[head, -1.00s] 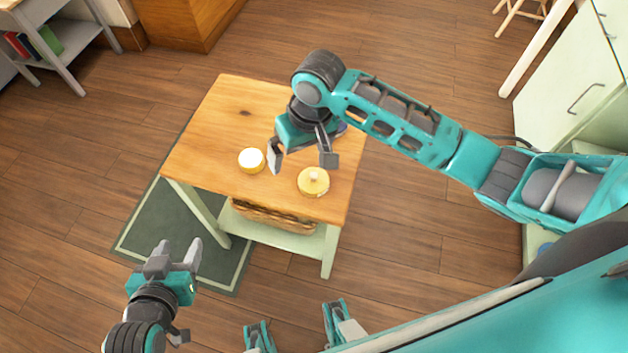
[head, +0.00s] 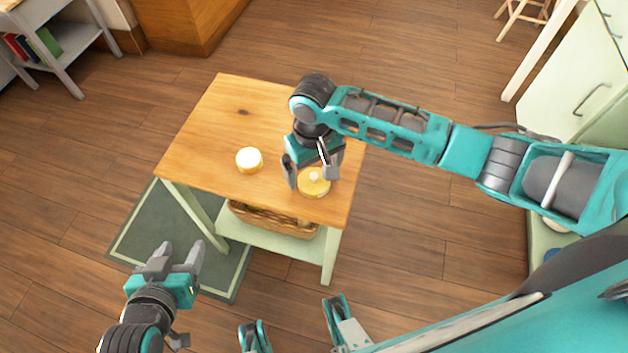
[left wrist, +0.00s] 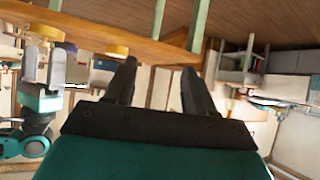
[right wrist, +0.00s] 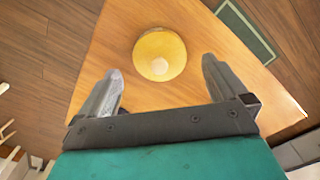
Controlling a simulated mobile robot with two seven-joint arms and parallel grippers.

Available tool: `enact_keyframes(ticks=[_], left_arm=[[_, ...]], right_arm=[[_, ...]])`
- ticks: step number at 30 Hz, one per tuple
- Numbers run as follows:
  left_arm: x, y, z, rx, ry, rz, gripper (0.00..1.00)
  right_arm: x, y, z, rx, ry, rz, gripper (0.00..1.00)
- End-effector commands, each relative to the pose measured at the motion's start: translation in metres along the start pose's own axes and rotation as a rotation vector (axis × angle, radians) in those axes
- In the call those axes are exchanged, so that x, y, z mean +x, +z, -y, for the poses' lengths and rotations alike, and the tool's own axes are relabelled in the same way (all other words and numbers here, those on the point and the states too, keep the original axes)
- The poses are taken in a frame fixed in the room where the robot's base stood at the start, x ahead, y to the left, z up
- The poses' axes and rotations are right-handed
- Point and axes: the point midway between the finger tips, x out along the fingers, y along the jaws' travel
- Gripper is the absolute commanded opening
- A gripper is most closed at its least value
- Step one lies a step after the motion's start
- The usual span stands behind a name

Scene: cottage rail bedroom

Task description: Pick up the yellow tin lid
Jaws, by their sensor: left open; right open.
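The yellow tin lid (head: 314,186), round with a pale knob on top, is near the front right part of the wooden table (head: 215,125). In the right wrist view the lid (right wrist: 150,45) shows just beyond and between the fingertips. My right gripper (head: 310,175) is open and empty above the lid, its fingers pointing down towards it; contact cannot be told. My left gripper (head: 178,252) is open and empty, low and to the left of the table's front. Its fingers (left wrist: 159,68) also show in the left wrist view.
A yellow, white-topped round tin (head: 249,158) stands on the table, left of the lid. A wicker basket (head: 270,222) sits on the shelf below. A green rug (head: 190,265) lies beneath. The table's back left is clear.

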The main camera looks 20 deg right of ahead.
Motion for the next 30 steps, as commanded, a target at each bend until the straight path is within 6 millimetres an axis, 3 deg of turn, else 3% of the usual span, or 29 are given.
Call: enact_keyframes(ticks=[1, 5, 14, 30], left_arm=[[0.003, 0.003, -0.002, 0.0, 0.005, -0.001, 0.55], [0.005, -0.001, -0.005, 0.001, 0.014, -0.009, 0.55], [0.006, -0.006, -0.005, 0.002, 0.014, -0.016, 0.55], [0.004, -0.003, -0.004, 0.0, 0.011, -0.011, 0.55]], right_arm=[[0.012, 0.001, -0.001, 0.0, 0.001, 0.001, 1.0], [0.026, 0.001, -0.001, 0.0, 0.0, 0.0, 1.0], [0.029, 0.001, -0.001, -0.001, 0.0, -0.001, 0.99], [0.028, 0.001, -0.001, 0.0, 0.0, -0.001, 0.47]])
